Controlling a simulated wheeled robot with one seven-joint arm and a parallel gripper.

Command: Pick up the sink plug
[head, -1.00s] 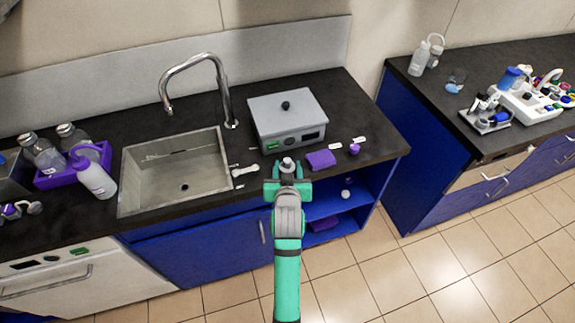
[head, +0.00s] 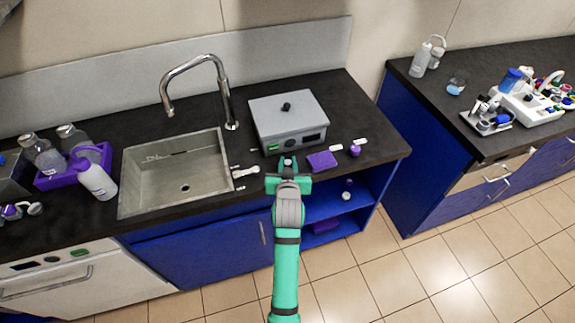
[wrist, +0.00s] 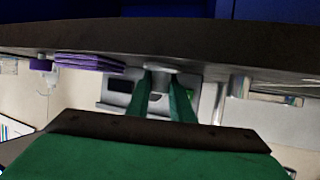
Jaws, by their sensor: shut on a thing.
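The sink plug (wrist: 160,68) shows in the wrist view as a small pale grey disc at the tips of my two green fingers. My gripper (wrist: 161,80) is shut on it, close to the dark counter edge. In the head view my gripper (head: 288,166) is at the counter's front edge, in front of the grey box and right of the sink (head: 130,181). There the plug is mostly hidden by the fingers. I cannot tell whether it still touches the counter.
A grey lidded box (head: 289,118) stands just behind my gripper. A purple pad (head: 322,160) and a small purple-topped item (head: 355,151) lie to the right. A white fitting (head: 245,172) lies beside the sink. A curved tap (head: 195,72) stands behind. An open blue shelf is below.

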